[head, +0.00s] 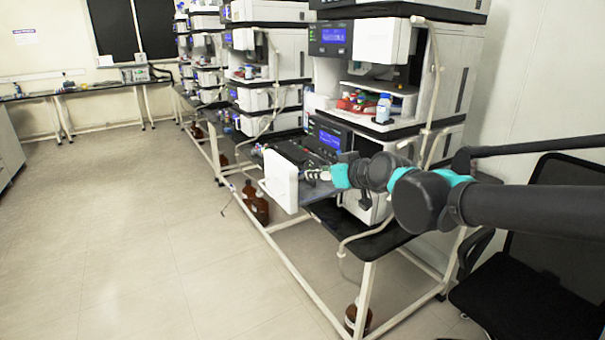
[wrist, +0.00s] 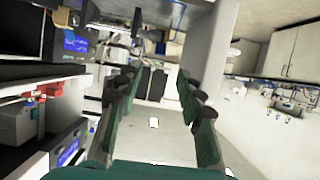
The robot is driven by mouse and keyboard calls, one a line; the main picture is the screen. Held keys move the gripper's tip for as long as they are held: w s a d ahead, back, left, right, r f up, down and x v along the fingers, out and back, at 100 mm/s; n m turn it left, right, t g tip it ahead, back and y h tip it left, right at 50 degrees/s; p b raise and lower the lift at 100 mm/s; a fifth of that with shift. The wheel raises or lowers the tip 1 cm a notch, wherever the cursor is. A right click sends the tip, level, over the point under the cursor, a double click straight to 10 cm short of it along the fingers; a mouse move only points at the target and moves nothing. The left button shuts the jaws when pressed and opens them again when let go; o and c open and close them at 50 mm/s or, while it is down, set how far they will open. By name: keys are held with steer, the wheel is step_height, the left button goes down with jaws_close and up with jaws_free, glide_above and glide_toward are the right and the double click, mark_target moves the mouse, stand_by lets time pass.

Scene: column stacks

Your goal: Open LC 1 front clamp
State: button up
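The nearest instrument stack has an open lower compartment with a white front panel (head: 281,181) swung or pulled out. Small fittings (head: 318,172) show behind that panel, but they are too small to tell the front clamp apart. My gripper (wrist: 155,88) is open in the wrist view, with dark green fingers spread apart and nothing between them. In the head view my arm reaches in from the right and ends at the open compartment; its fingers are hard to make out there. The wrist view is turned sideways, and no clamp can be made out between the fingers.
A blue-lit display (head: 328,138) sits just above the open compartment. A tray with bottles (head: 383,108) stands higher on the stack. Brown bottles (head: 256,205) stand below. A black chair (head: 540,270) is at the right. The floor at the left is clear.

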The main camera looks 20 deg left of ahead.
mark_target(302, 173)
steer(key=x, duration=1)
steer(key=shift+w+a+f, duration=0.2)
steer(key=shift+a+f, duration=0.05)
jaws_close()
